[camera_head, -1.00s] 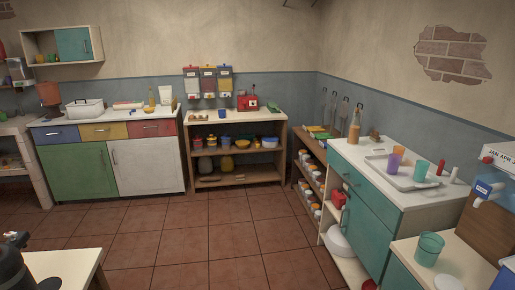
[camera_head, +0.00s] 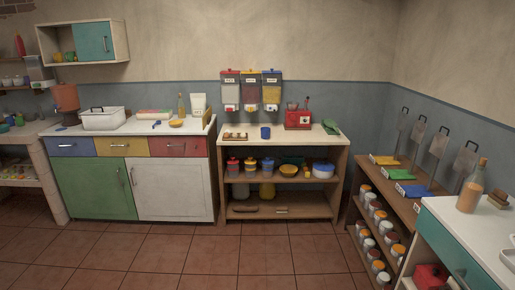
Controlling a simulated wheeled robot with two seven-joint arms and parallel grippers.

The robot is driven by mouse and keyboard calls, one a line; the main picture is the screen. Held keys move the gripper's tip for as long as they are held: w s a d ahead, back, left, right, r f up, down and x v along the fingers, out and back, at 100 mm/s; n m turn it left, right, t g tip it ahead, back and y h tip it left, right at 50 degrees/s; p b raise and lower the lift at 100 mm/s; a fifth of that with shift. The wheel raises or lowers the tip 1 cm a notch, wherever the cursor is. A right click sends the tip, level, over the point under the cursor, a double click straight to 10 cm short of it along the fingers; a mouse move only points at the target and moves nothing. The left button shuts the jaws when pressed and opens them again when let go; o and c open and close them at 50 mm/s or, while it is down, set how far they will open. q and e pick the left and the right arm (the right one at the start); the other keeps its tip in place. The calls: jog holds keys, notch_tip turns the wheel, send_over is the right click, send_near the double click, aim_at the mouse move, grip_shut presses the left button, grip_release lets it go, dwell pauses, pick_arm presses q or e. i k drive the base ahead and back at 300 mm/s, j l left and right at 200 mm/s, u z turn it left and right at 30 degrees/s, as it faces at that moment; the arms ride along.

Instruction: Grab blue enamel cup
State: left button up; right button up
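A small blue cup (camera_head: 265,132) stands upright on the white top of the wooden shelf unit (camera_head: 300,144) against the back wall. It sits near the middle of that top, left of a red machine. Neither of my grippers shows in the view, so nothing of mine is near the cup.
A red machine (camera_head: 298,117), a green item (camera_head: 330,128) and a small tray (camera_head: 236,136) share the top with the cup. Dispensers (camera_head: 251,90) hang above. A cabinet (camera_head: 130,180) stands left, and a low shelf of cans (camera_head: 380,230) right. The tiled floor (camera_head: 250,255) in front is clear.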

aim_at(265, 131)
jog(key=i, duration=1.9)
